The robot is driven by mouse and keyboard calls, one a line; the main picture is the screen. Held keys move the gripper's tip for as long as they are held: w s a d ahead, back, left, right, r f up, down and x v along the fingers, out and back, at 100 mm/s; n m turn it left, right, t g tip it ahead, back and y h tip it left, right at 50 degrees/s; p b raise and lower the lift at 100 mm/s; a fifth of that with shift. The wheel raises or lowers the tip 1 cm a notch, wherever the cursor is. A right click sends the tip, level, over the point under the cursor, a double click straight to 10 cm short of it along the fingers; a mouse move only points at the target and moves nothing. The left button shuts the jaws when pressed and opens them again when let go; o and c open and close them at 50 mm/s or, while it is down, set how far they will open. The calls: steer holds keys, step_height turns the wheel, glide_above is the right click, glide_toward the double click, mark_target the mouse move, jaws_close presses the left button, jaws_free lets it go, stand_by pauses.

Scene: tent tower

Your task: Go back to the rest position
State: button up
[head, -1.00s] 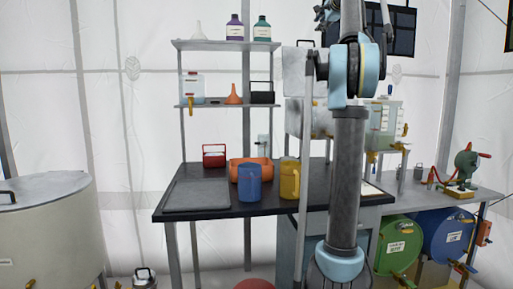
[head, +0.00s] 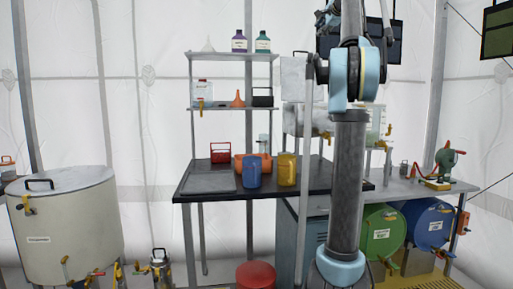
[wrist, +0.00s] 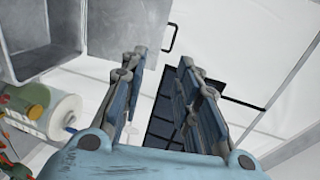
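My gripper (wrist: 158,75) shows in the wrist view with its two fingers apart and nothing between them. It is up in the air, with white tent wall, a dark panel and a grey metal box behind it. In the head view my arm stands upright right of the middle, and the gripper itself cannot be made out. The black-topped table (head: 210,181) stands left of my arm. A blue jug (head: 251,172) and a yellow jug (head: 285,170) stand on it, apart from my gripper.
A large metal vat (head: 75,225) stands at the left. A red stool (head: 255,275) is under the table. Green (head: 384,232) and blue (head: 430,225) drums lie under the right bench (head: 405,188). Shelves (head: 235,108) rise behind the table. Floor between vat and table looks partly free.

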steer(key=s+a+f+n+g+y, duration=0.1)
steer(key=s+a+f+n+g, duration=0.15)
steer(key=s+a+f, duration=0.65)
steer(key=s+f+n+g, duration=0.2)
steer(key=f+n, duration=0.2)
steer(key=f, duration=1.1)
steer(key=s+a+f+n+g+y, duration=0.1)
steer(key=s+a+f+n+g, duration=0.35)
steer(key=f, duration=0.75)
steer(key=s+f+n+g+h, duration=0.1)
steer(key=s+f, duration=1)
steer(key=f, duration=0.4)
steer(key=s+d+f+n+g+h, duration=0.1)
steer(key=s+f+n+h, duration=0.1)
steer(key=s+f, duration=0.9)
steer(key=s+d+f+n+g+h, duration=0.1)
steer(key=s+f, duration=0.9)
steer(key=f, duration=1.1)
steer(key=shift+s+d+n+g, duration=0.25)
steer(key=shift+s+n+g, duration=0.15)
steer(key=shift+n+g, duration=0.2)
steer(key=shift+w+f, duration=0.25)
steer(key=shift+w, duration=0.25)
